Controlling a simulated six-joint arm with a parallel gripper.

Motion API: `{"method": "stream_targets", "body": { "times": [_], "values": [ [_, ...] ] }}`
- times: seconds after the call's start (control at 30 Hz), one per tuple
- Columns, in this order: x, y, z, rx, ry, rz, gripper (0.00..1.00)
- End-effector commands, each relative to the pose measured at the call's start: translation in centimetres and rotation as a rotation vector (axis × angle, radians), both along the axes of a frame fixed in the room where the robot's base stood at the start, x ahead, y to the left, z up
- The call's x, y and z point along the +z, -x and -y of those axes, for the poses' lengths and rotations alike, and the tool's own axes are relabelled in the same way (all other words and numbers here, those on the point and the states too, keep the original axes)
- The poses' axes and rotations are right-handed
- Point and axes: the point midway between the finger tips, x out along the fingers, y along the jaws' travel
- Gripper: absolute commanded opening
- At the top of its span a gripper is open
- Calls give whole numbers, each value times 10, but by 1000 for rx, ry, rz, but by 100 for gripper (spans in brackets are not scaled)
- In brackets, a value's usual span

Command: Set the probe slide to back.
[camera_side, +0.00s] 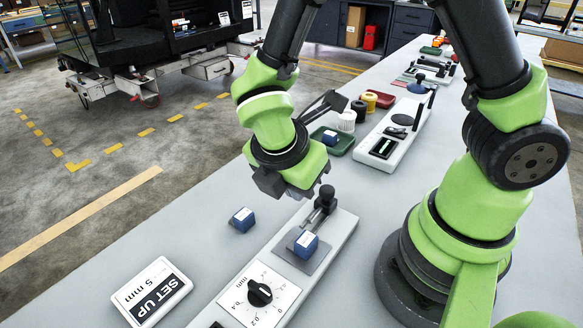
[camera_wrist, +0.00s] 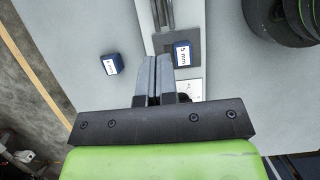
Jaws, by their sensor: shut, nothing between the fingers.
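The probe slide (camera_side: 322,203) is a dark post with a round knob, standing on the long light-grey fixture just behind a blue block (camera_side: 305,244). The block sits on a dark grey plate, and its label reads 5 mm in the wrist view (camera_wrist: 183,54). In the wrist view, part of the slide's dark track (camera_wrist: 163,14) shows at the top. My gripper (camera_wrist: 157,62) is shut and empty, its fingertips over the fixture beside the block's plate. In the side view it hangs above and left of the slide; its fingertips are hard to make out there.
A dial (camera_side: 260,292) is on the fixture's near end. A sign (camera_side: 152,292) reading SET UP 5 mm lies to the left. A second blue block (camera_side: 243,219) lies loose on the bench. Another fixture (camera_side: 394,138), a green tray (camera_side: 335,142) and small jars stand farther back.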

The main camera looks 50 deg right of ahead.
Motion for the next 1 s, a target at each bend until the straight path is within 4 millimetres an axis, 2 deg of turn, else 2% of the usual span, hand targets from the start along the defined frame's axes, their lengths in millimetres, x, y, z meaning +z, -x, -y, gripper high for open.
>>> {"method": "stream_targets", "body": {
  "times": [0.1,0.23,0.73,0.87,1.0],
  "values": [
    [20,-1,-9,3,-4,4,0],
    [32,0,-13,2,-2,1,0],
    [40,0,-13,-21,-10,9,0],
    [59,2,-6,-186,-79,84,0],
    [95,12,8,-543,-234,234,0]
  ]
}}
